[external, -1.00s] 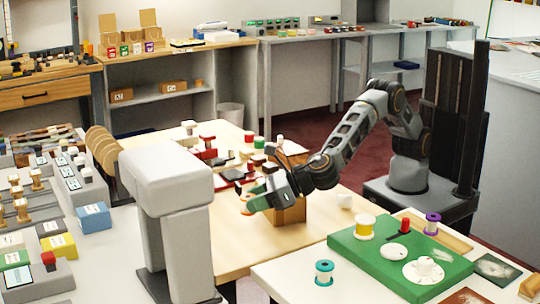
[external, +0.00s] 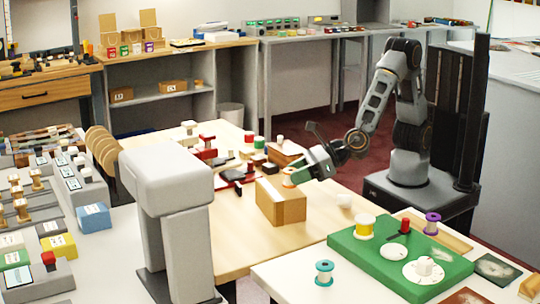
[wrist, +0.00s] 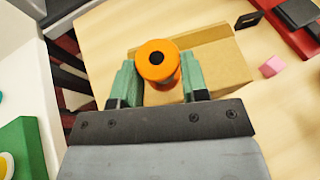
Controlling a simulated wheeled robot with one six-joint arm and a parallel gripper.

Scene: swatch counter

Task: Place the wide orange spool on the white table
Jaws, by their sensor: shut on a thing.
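The orange spool (external: 288,178) is between the fingers of my gripper (external: 306,170), which is shut on it. In the wrist view the spool (wrist: 157,62) shows its round orange end with a dark centre hole, between the two green fingers of my gripper (wrist: 157,85). In the external view my fingers partly hide the spool, above the back right of a tan box. The white table (external: 285,272) is at the front right, apart from the spool.
The tan box (external: 282,207) stands on the wooden table (external: 235,250). A teal spool (external: 324,272) stands left of the board, near bare white surface.

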